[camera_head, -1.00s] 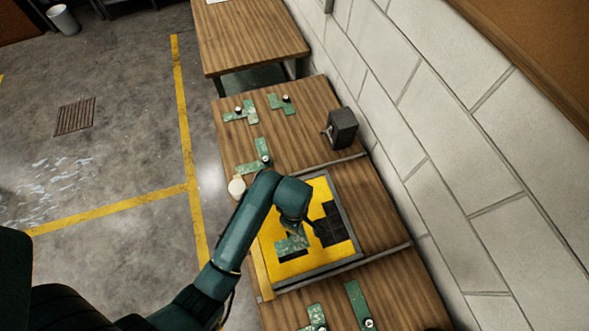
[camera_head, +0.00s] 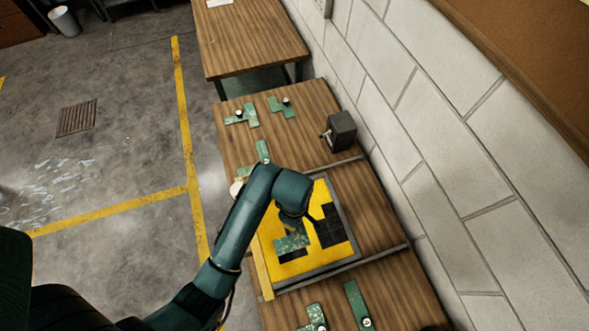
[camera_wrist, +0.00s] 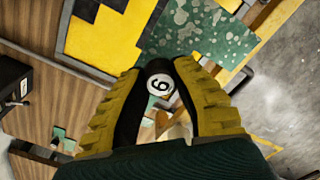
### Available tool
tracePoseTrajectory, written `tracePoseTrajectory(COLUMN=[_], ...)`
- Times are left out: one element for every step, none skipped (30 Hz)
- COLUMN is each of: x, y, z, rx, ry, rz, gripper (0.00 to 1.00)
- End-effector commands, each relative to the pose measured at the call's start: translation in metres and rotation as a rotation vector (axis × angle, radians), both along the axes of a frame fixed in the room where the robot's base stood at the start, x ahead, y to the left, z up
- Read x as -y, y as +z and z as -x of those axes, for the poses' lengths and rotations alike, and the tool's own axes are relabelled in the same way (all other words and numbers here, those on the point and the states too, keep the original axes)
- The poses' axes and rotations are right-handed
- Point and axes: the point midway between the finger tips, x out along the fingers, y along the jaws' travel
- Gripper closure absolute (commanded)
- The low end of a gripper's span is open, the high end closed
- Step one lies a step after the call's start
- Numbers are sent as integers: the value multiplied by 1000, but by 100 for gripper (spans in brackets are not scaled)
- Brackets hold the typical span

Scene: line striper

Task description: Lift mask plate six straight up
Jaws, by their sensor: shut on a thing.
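Mask plate six (camera_head: 291,242) is a speckled green, angular plate over the near part of the yellow board (camera_head: 268,234) with black patches. In the wrist view, the plate (camera_wrist: 215,32) shows beyond my fingers, beside the yellow and black board (camera_wrist: 100,38). My gripper (camera_wrist: 158,76) is shut on the plate's dark knob, whose white top bears a 6 (camera_wrist: 160,85). In the head view, my arm hides the fingers and knob. The plate appears slightly above the board, but the exact gap cannot be told.
Several green plates with knobs lie on the wooden table (camera_head: 300,150), at the far end and the near end (camera_head: 357,305). A dark box (camera_head: 341,131) stands by the block wall on the right. Grey rails (camera_head: 336,164) cross the table.

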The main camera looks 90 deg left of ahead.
Motion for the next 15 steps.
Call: tracePoseTrajectory(x=[0,-1,-1,0,-1,-1,0,0,0,0,0,0,0,0,0], y=[6,9,14,17,20,25,28,30,34,37,40,43,46,48,50], z=[0,0,0,0,0,0,0,0,0,0,0,0,0,0,0], rx=[1,1,1,1,1,1,1,0,0,0,0,0,0,0,0], ry=[0,0,0,0,0,0,0,0,0,0,0,0,0,0,0], rz=[-2,-2,-3,-2,-2,-3,-2,0,1,1,0,1,0,1,1], gripper=[100,100,100,100,100,100,100,100,100,100,100,100,100,100,100])
